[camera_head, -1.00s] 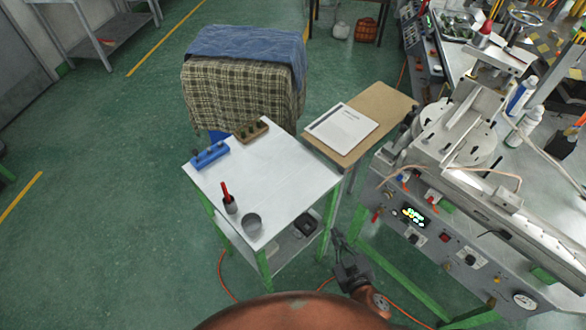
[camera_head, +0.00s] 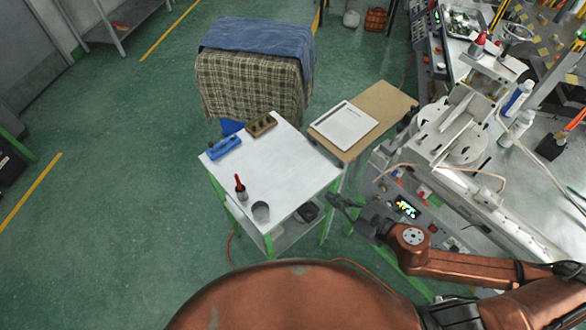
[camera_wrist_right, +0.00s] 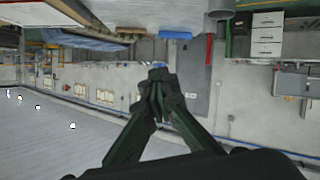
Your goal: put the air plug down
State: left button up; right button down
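I cannot pick out the air plug for certain in either view. My right gripper (camera_head: 336,200) is beside the right edge of the white table (camera_head: 290,165), just left of the wax machine's front panel. In the right wrist view the two dark fingers of this gripper (camera_wrist_right: 158,78) converge and their tips meet. No plug can be made out between them, though something small could be hidden there. My left gripper is not in view.
The white table carries a blue block (camera_head: 225,148), a brown block (camera_head: 261,125), a red-topped bottle (camera_head: 240,188) and a grey cup (camera_head: 261,211). A wooden stand (camera_head: 385,103) with a paper (camera_head: 344,126) is behind. The wax machine (camera_head: 450,140) stands right. The table's middle is clear.

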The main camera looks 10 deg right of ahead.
jog(key=s+a+r+n+g+y, duration=0.1)
jog(key=s+a+n+g+y, duration=0.1)
jog(key=a+n+g+y, duration=0.2)
jog(key=shift+s+a+r+n, duration=0.2)
jog(key=shift+a+n, duration=0.1)
jog(key=shift+a, duration=0.55)
